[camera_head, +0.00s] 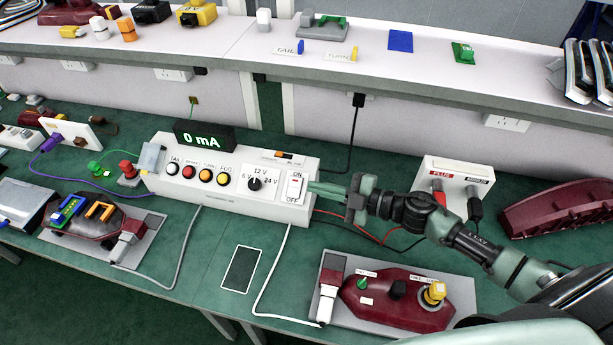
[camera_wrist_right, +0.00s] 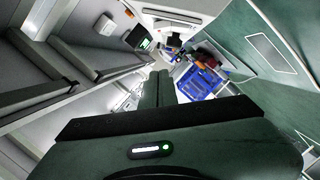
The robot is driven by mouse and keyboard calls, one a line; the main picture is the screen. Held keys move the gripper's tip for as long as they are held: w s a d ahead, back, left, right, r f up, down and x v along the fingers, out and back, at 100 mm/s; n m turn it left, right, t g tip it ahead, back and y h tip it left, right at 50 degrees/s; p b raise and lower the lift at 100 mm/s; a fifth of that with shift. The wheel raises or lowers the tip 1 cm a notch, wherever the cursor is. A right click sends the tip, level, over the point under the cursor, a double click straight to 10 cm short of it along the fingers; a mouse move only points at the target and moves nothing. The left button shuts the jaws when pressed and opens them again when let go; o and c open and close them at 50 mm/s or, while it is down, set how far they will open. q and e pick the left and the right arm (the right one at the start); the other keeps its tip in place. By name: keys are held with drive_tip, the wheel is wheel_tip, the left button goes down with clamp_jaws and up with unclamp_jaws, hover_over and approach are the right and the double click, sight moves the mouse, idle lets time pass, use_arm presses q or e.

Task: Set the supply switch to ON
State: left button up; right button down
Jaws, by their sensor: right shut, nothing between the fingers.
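The supply switch (camera_head: 295,187) is a white rocker with a red mark, set on the right end of the white control box (camera_head: 215,203). ON is printed above it and OFF below it. I cannot clearly tell which way the rocker is tilted. My right gripper (camera_head: 312,187) is shut and empty, its fingertips just right of the switch, pointing left. I cannot tell whether they touch the box. In the right wrist view the closed fingers (camera_wrist_right: 158,86) point away from the camera, and the switch cannot be made out. My left gripper is not in view.
The box display (camera_head: 204,136) reads 0 mA. A rotary knob (camera_head: 254,183) and several coloured buttons sit left of the switch. A red lamp on a plate (camera_head: 395,300) lies in front, and a white terminal block (camera_head: 455,180) stands behind my right arm. A shelf (camera_head: 400,75) runs along the back.

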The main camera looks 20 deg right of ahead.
sight(294, 187)
drive_tip(key=p+x, duration=0.1)
drive_tip(key=x, duration=0.3)
drive_tip(key=shift+w+r, duration=0.15)
drive_tip(key=shift+w, duration=0.05)
drive_tip(key=shift+w+d+f, duration=0.15)
drive_tip(key=shift+w+f, duration=0.25)
drive_tip(key=shift+f, duration=0.05)
drive_tip(key=shift+w+d+f, duration=0.2)
drive_tip(key=shift+w+f, duration=0.15)
drive_tip(key=shift+f, duration=0.1)
drive_tip(key=shift+w+d+f, duration=0.45)
drive_tip(key=shift+w+f, duration=0.1)
drive_tip(key=shift+f, duration=0.05)
